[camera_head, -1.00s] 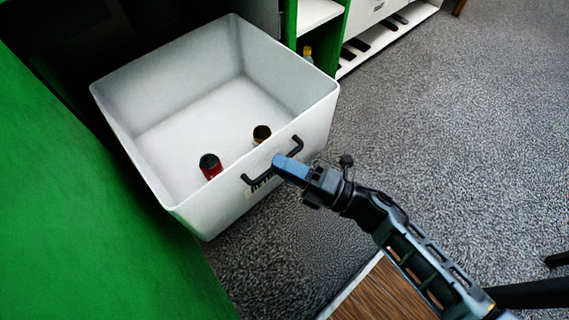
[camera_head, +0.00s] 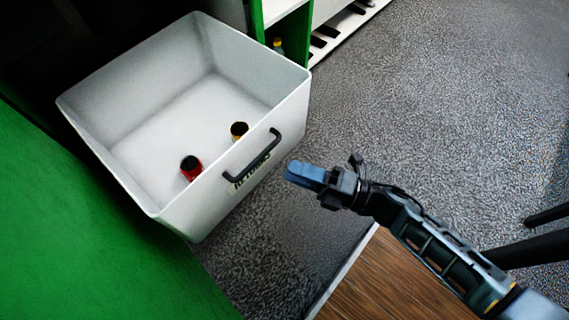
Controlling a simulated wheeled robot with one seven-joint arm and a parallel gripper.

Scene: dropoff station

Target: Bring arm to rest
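My gripper (camera_head: 291,173) has blue fingers and a black body. It is in the air just right of the white bin (camera_head: 140,198), apart from the bin's black handle. I see no object in it. The fingers appear close together, but from this angle I cannot tell if they are open or shut. My arm reaches in from the lower right, slightly bent, over a brown wooden surface.
A green panel (camera_head: 90,240) fills the lower left. A green-edged shelf (camera_head: 283,22) stands behind. Grey carpet (camera_head: 430,110) is open at right.

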